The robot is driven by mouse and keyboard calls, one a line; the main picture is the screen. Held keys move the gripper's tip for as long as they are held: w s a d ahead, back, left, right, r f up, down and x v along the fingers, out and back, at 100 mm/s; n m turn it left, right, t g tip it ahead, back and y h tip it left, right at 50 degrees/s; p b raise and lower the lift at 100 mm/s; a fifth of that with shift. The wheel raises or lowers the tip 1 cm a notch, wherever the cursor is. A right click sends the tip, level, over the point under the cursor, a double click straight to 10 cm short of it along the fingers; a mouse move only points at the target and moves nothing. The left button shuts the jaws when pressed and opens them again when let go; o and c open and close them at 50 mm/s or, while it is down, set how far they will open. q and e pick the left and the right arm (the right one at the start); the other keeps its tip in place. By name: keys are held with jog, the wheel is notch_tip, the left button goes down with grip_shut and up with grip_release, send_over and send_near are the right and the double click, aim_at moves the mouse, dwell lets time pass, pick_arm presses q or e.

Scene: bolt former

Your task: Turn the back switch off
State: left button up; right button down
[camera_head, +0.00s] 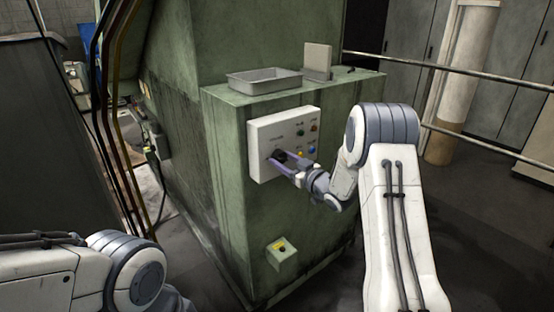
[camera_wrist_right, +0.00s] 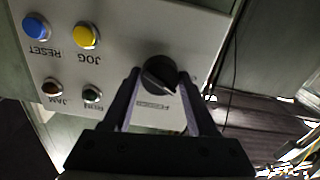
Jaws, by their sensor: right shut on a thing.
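The black rotary switch (camera_wrist_right: 160,75) sits on a light grey control panel (camera_wrist_right: 115,50), which is fixed to the side of the green machine. In the right wrist view the two fingers of my right gripper (camera_wrist_right: 160,88) stand on either side of the switch knob and are shut on it. In the head view my right gripper (camera_head: 284,160) reaches the lower left of the panel (camera_head: 262,125), and the knob (camera_head: 279,155) shows dark between its fingers. Only part of my left arm shows at the lower left; its gripper is out of view.
A blue RESET button (camera_wrist_right: 35,29), a yellow JOG button (camera_wrist_right: 87,35), a JAM button (camera_wrist_right: 52,87) and a RUN button (camera_wrist_right: 92,95) share the panel. A grey tray (camera_head: 264,79) rests on the green machine (camera_head: 228,150).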

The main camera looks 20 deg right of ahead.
jog(key=shift+n+b, duration=1.25)
jog(key=shift+n, duration=0.15)
jog(key=shift+f+n+b, duration=0.15)
jog(key=shift+n+b, duration=0.25)
jog(key=shift+b, duration=0.25)
jog(key=n+b, duration=0.2)
jog(key=shift+b, duration=0.35)
jog(key=shift+n, duration=0.5)
jog(key=shift+r, duration=0.2)
jog(key=shift+c, duration=1.2)
grip_release()
